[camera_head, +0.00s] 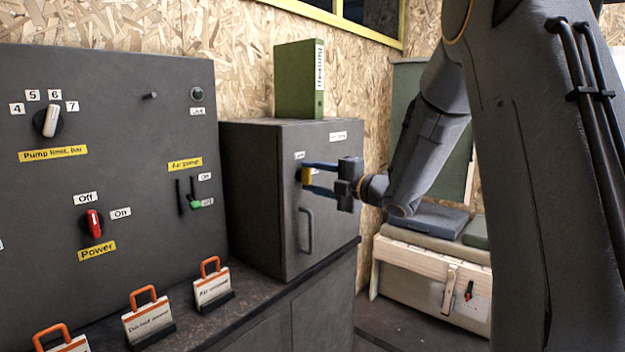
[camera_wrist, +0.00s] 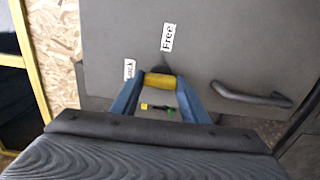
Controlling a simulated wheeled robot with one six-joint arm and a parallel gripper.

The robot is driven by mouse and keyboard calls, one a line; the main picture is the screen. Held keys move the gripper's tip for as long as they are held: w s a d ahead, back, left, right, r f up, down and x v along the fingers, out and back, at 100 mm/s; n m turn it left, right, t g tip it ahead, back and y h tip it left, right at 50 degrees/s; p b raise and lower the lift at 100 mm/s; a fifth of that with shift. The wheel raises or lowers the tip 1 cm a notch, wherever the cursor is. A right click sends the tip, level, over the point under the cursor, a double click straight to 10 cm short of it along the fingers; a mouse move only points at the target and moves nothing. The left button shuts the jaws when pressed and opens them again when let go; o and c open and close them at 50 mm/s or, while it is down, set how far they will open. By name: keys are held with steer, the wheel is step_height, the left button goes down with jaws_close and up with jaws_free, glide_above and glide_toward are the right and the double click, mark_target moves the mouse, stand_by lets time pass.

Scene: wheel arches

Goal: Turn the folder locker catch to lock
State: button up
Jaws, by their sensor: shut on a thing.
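The folder locker (camera_head: 262,200) is a dark grey box with a closed door, standing on the counter. Its catch is a small yellow knob (camera_head: 306,175) on the upper part of the door. The yellow knob also shows in the wrist view (camera_wrist: 160,81). My gripper (camera_head: 309,176) has its blue fingers closed on the two ends of the knob. In the wrist view, a "Free" label (camera_wrist: 168,37) lies above the knob and a partly hidden "Lock" label (camera_wrist: 129,69) lies beside the left finger. The catch's base is mostly hidden.
A door handle (camera_head: 306,230) is below the catch. A green folder (camera_head: 299,80) stands on top of the locker. A control panel (camera_head: 130,120) with knobs is at left, and tags with orange loops (camera_head: 213,285) stand on the counter. A bench (camera_head: 425,262) is behind my arm.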

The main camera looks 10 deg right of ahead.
steer(key=o, duration=1.1)
steer(key=shift+c, duration=0.2)
steer(key=v, duration=0.7)
steer(key=shift+s+d+b, duration=0.25)
steer(key=shift+s+b, duration=0.05)
steer(key=shift+b, duration=0.15)
